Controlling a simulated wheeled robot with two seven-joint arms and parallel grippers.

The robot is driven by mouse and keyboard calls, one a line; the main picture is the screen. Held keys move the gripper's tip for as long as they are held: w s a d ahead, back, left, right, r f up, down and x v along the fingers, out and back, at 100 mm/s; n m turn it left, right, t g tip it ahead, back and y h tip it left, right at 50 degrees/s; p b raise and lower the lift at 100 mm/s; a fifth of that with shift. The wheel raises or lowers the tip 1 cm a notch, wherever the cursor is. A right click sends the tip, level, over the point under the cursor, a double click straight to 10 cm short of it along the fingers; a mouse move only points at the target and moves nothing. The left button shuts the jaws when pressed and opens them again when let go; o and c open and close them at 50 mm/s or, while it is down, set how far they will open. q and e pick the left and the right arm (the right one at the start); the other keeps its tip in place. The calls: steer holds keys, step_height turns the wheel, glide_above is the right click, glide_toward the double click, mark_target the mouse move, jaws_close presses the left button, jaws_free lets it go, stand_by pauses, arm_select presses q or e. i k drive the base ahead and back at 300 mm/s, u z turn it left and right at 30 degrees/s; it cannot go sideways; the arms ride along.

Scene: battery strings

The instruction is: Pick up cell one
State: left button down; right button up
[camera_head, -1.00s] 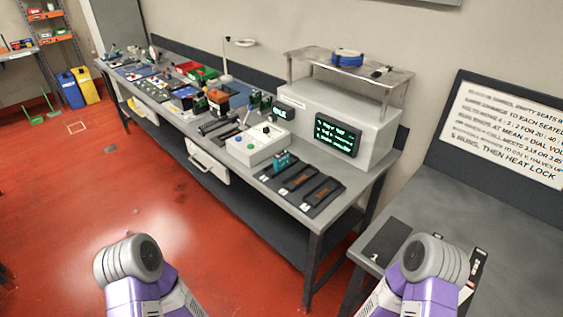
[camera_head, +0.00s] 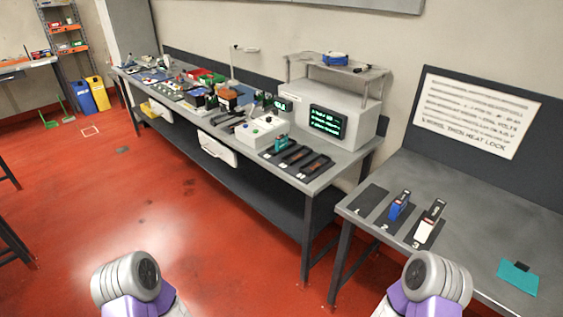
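No label that reads as cell one can be made out. A small teal cell (camera_head: 281,144) stands at the left end of a row of black slots (camera_head: 297,158) on the long bench. On the right table, a blue cell (camera_head: 399,206) stands on the middle black mat, and a white and dark cell (camera_head: 428,223) stands on the mat marked 3. The left mat (camera_head: 371,199) is bare. Only my upper arm parts show at the bottom edge; both grippers are out of view.
The long bench (camera_head: 345,160) carries a white box with knobs (camera_head: 260,132), a lit display (camera_head: 327,122) and many tools. The right table (camera_head: 470,225) has a teal pad (camera_head: 519,278) and a sign (camera_head: 478,113) behind it. Red floor (camera_head: 215,245) lies clear in front.

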mark_target(280, 142)
steer(key=u, duration=1.45)
steer(key=i, duration=1.95)
steer(key=z, duration=0.35)
